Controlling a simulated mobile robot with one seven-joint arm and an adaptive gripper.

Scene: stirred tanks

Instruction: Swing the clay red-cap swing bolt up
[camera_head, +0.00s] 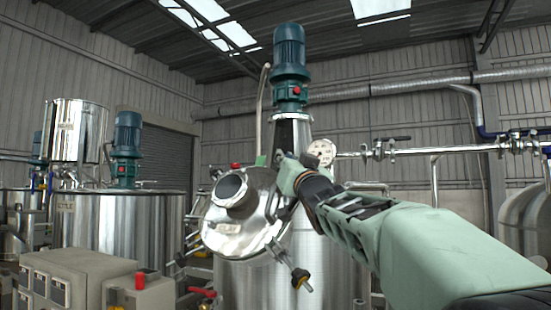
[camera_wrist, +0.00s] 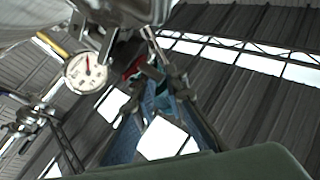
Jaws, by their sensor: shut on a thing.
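The tank marked CLAY (camera_head: 258,284) stands in the middle of the head view, with a shiny round lid (camera_head: 228,228) tilted towards me. A small red cap (camera_head: 235,166) shows at the lid's upper left edge; it looks like a swing bolt's cap, though its shank is hard to make out. A green cap (camera_head: 261,160) is to its right. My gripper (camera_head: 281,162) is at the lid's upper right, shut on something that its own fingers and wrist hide. In the wrist view a small red patch (camera_wrist: 132,67) shows; I cannot tell whether it is the cap.
A brass-ended bolt (camera_head: 300,278) sticks out low at the lid's right. A teal motor (camera_head: 290,55) stands above the tank. A dial gauge (camera_head: 322,152) is just right of my gripper and also shows in the wrist view (camera_wrist: 85,72). A control box (camera_head: 90,280) stands lower left.

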